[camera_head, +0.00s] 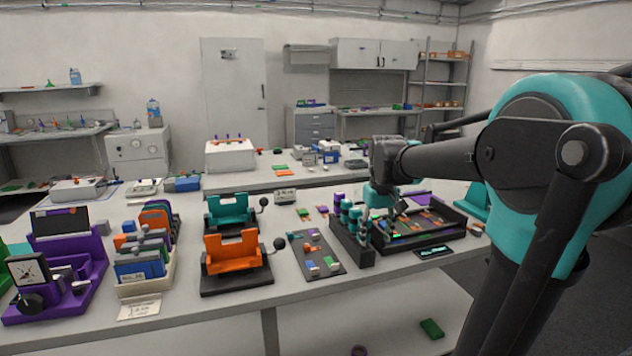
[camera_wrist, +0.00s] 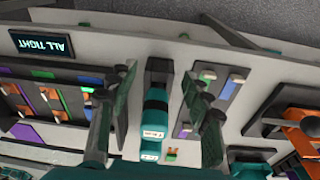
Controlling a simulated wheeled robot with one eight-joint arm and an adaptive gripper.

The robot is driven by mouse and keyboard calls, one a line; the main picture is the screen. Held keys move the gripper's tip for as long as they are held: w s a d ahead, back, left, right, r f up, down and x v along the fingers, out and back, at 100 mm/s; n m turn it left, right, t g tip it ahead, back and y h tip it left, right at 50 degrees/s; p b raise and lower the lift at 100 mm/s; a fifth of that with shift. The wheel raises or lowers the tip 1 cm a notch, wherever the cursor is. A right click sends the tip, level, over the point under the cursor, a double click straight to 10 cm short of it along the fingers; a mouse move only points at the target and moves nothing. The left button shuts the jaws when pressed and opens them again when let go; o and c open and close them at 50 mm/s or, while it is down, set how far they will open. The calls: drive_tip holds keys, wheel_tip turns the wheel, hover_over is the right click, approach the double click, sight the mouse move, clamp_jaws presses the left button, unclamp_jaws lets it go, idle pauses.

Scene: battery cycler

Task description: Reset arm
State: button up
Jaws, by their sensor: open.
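My arm reaches from the right over the table (camera_head: 200,318) in the head view.
A small display (camera_head: 434,252) lies at the tray's front; in the wrist view it reads "ALL TIGHT" upside down. A dark mat (camera_head: 318,268) with small blocks, an orange cradle (camera_head: 232,256) and a teal cradle (camera_head: 229,211) stand further left. Bare table lies along the front edge.

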drive_tip(key=s+d+f+m+t, duration=0.2)
drive_tip(key=s+f+t, duration=0.1)
drive_tip(key=s+f, duration=1.4)
drive_tip(key=shift+s+d+f+m, duration=0.2)
drive_tip(key=shift+d+f+m, duration=0.1)
drive_tip(key=shift+f, duration=0.55)
